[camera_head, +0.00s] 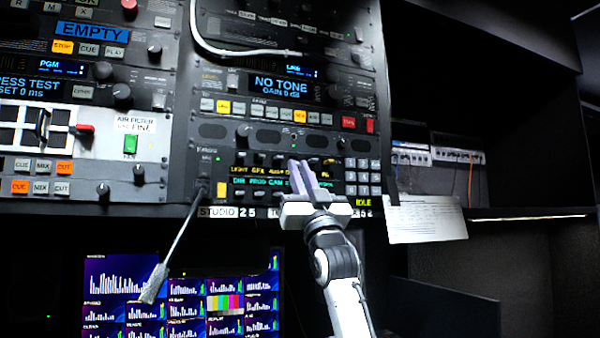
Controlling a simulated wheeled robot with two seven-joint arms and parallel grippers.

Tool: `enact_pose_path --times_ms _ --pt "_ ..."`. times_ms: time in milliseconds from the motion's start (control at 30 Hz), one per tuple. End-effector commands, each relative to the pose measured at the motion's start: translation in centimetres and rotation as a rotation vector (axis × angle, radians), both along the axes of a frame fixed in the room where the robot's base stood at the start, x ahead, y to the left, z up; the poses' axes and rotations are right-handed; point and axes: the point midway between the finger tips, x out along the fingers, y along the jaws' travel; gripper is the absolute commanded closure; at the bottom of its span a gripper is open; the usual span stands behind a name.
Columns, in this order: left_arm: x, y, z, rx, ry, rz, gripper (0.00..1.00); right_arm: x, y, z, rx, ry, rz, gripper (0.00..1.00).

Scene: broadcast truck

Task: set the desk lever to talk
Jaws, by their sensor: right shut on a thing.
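The intercom panel (222,168) with a row of small levers and lit name strips fills the lower middle of the rack. My right gripper (299,166) reaches up from below to the middle of this panel, its two fingers close together. It is shut on a lever in the row, which fits the desk lever. The fingers hide that lever and the label beside it, so its setting cannot be told. My left gripper is not in view.
A gooseneck microphone (178,243) hangs down left of my right arm. A number keypad (363,178) and a paper sheet (425,218) are to the right. Monitors (182,295) stand below. A white cable (225,50) loops across the upper rack.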

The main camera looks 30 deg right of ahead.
Motion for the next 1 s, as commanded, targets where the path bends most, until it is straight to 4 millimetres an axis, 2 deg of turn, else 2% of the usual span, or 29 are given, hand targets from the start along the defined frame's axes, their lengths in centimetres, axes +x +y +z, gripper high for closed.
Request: enact_pose_path --times_ms 133,167,233,267,633,767,1000 --pt "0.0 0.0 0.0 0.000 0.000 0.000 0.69 0.0 0.0 0.1 0.000 -0.001 0.000 1.00" --pt "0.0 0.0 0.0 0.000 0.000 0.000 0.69 0.0 0.0 0.1 0.000 -0.001 0.000 0.83" --pt "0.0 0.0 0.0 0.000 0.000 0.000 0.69 0.0 0.0 0.1 0.000 -0.001 0.000 0.71" --pt "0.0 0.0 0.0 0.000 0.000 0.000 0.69 0.0 0.0 0.1 0.000 -0.001 0.000 0.70" --pt "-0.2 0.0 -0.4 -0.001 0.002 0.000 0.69 -0.4 0.1 -0.5 0.000 0.000 0.000 0.70" --pt "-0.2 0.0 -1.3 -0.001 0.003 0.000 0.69 -1.5 0.4 -2.1 0.001 0.000 0.001 0.70" --pt "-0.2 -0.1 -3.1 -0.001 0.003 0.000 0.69 -4.6 1.2 -5.6 0.000 -0.001 0.001 0.70"
